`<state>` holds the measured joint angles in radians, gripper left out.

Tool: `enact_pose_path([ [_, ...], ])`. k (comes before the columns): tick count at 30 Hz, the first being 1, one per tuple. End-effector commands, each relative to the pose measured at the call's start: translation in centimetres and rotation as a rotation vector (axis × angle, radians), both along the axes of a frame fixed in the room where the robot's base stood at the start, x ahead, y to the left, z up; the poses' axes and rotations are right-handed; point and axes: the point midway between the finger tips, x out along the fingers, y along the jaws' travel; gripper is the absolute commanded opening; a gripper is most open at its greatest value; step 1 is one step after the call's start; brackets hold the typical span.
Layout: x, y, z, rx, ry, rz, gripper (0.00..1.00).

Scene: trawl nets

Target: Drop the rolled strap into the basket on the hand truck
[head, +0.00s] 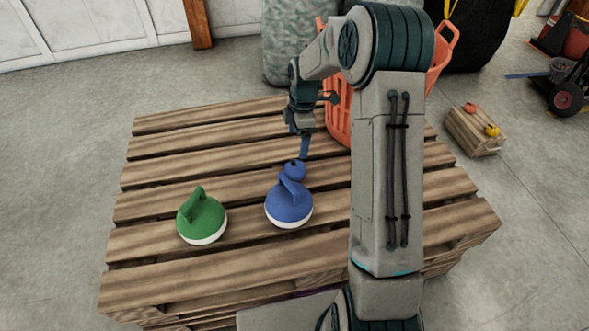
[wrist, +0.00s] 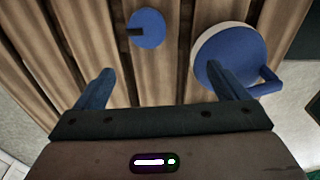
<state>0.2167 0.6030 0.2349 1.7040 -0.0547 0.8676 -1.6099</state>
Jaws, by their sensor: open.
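The rolled strap (head: 295,171) looks like a small blue roll with a dark mark, lying on the wooden pallet (head: 160,171). It also shows in the wrist view (wrist: 150,30) at top centre, ahead of the fingers. My gripper (head: 303,148) is just above and behind it in the head view. In the wrist view my gripper (wrist: 162,82) has its two blue fingers wide apart with nothing between them. A hand truck (head: 566,97) is partly visible at the right edge.
A blue curling stone (head: 288,206) sits close to the strap, and it also shows in the wrist view (wrist: 240,65) near the right finger. A green curling stone (head: 201,219) is further left. A wooden crate (head: 476,131) stands on the floor at right. The pallet's left back is clear.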

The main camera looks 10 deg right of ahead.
Motion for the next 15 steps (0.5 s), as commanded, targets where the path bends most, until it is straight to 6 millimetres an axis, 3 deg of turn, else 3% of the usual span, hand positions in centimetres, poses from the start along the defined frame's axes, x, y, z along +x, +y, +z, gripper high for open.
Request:
enact_pose_path([
  [6, 1.9, -0.2, -2.2, 0.028, -0.007, 0.130, 0.93],
  [11, 2.0, 0.0, -4.2, 0.031, -0.008, 0.145, 0.93],
  [15, 1.9, 0.3, -7.2, 0.031, -0.006, 0.145, 0.93],
])
